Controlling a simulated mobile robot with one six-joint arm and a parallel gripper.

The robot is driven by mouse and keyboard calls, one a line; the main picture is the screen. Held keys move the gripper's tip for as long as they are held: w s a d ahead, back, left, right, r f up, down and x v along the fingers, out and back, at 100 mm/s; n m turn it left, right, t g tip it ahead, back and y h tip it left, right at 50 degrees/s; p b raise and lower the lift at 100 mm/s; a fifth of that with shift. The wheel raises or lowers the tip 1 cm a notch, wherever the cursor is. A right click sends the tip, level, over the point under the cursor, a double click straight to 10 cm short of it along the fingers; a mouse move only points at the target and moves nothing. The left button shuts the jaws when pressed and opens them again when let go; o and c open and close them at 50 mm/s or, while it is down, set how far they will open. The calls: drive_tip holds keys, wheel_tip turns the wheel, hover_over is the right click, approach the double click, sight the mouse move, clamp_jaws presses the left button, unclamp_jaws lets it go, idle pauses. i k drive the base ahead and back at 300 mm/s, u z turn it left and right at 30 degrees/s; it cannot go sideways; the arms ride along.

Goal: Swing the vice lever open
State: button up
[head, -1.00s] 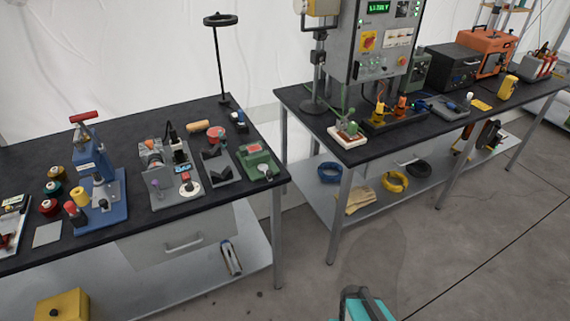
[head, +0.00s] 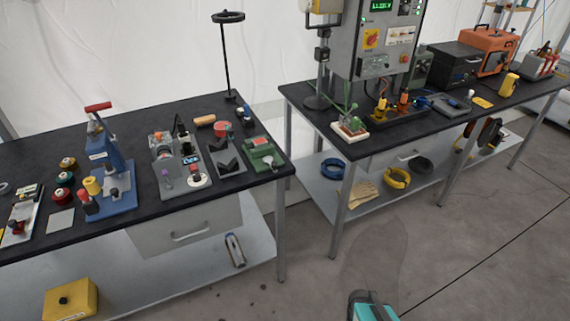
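A small green fixture (head: 261,152) with a pale grey lever-like part on its front sits at the right front corner of the left bench. It looks like the vice, but it is too small to tell how its lever stands. My gripper's fingers do not show. Only a teal and black part, probably of my own arm, shows at the bottom edge, well apart from the bench.
The left bench (head: 45,150) also holds a blue press (head: 108,180), a grey V-block (head: 226,160) and a grey fixture (head: 170,178). A ring-topped stand (head: 226,60) rises behind. A gap separates the right bench (head: 380,143). Floor (head: 450,250) in front is clear.

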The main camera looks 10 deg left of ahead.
sight(267, 160)
drive_tip(key=k, duration=1.3)
drive_tip(key=u, duration=3.45)
drive_tip(key=i, duration=0.1)
drive_tip(key=z, duration=1.8)
drive_tip(key=i, duration=1)
drive_tip(key=u, duration=0.05)
